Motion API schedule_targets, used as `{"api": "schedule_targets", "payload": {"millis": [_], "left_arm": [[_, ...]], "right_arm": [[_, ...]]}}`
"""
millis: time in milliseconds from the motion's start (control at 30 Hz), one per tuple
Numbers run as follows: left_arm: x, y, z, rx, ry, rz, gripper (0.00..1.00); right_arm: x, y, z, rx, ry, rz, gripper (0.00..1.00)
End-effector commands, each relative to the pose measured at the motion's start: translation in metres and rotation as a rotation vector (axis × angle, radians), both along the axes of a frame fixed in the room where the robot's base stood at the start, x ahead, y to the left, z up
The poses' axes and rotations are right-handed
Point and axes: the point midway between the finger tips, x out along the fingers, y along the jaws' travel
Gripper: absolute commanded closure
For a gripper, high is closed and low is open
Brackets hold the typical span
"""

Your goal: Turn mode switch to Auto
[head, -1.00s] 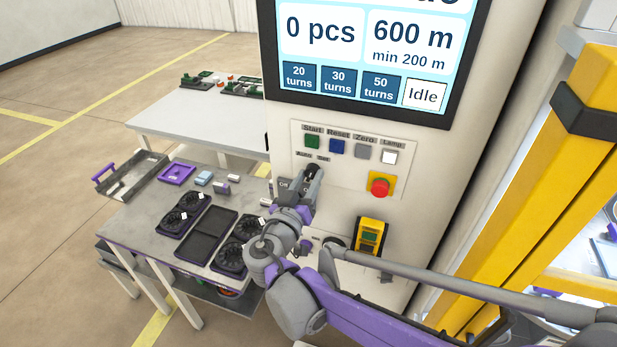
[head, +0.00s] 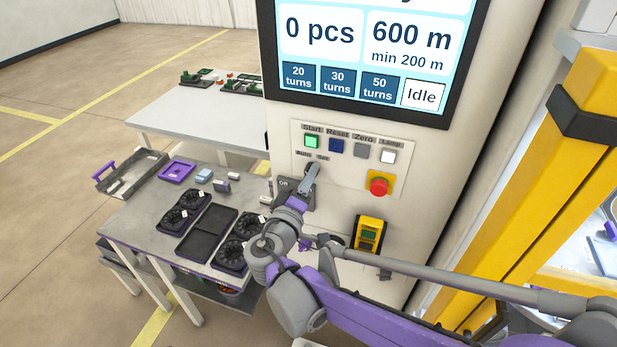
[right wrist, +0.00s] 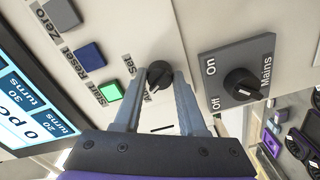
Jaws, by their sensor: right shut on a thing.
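The mode switch (right wrist: 158,75) is a round black knob on the control panel, between the "Set" label and a partly hidden label that begins "Au". Its pale mark points to the "Au" side in the right wrist view. My right gripper (right wrist: 161,84) has a finger on each side of the knob and is shut on it. In the head view my right gripper (head: 312,170) covers most of the knob, just under the "Auto" and "Set" labels. My left gripper is not in view.
The Start button (head: 312,141) is lit green. A red emergency stop (head: 379,186) sits to the right. The Mains switch (right wrist: 243,84) is close beside my gripper. The screen (head: 365,50) reads "Idle". A table with fans (head: 183,212) stands to the left.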

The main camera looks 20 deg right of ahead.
Motion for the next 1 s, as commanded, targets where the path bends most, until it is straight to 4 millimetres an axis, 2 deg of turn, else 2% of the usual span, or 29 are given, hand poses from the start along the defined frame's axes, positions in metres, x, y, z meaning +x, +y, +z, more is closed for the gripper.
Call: {"api": "schedule_targets", "payload": {"millis": [300, 767, 800, 933, 1000], "left_arm": [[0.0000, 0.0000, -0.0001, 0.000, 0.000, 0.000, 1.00], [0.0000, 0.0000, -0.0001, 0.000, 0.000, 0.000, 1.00], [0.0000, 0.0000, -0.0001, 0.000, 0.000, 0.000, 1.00], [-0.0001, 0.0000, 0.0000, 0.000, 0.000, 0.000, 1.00], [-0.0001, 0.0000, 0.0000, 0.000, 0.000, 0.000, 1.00]], "right_arm": [[-0.0004, -0.0002, -0.0004, -0.076, 0.053, -0.001, 1.00], [-0.0003, -0.0001, -0.0004, -0.086, 0.060, -0.001, 1.00], [-0.0003, -0.0001, -0.0004, -0.086, 0.060, -0.001, 0.56], [-0.0003, -0.0002, -0.0003, -0.086, 0.058, 0.000, 0.33], [-0.0002, -0.0002, -0.0001, -0.086, 0.058, 0.000, 0.29]]}}
